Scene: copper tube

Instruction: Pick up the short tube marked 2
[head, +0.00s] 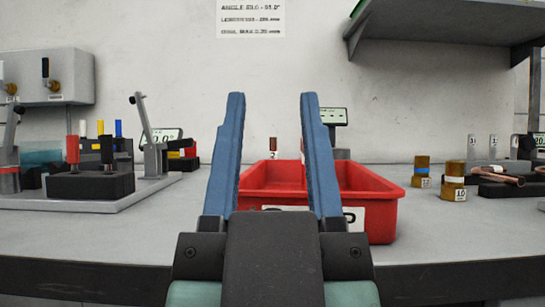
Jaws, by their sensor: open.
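My gripper (272,98) is open, with its two blue fingers pointing up and away in the middle of the head view. Nothing is between them at close range. A short dark copper tube (273,143) stands upright, with a white label reading 2 below it. It shows through the gap between my fingers, beyond the red tray, and is apart from my gripper. Another thin reddish upright piece (303,145) is partly hidden by my right finger, so I cannot tell what it is.
A red tray (375,195) stands on the grey bench, behind and between my fingers. At left are a clamp fixture and a black block (90,185) with a red-handled piece. At right are brass pieces (454,182) and bent copper tubing (500,175). A shelf (440,22) overhangs upper right.

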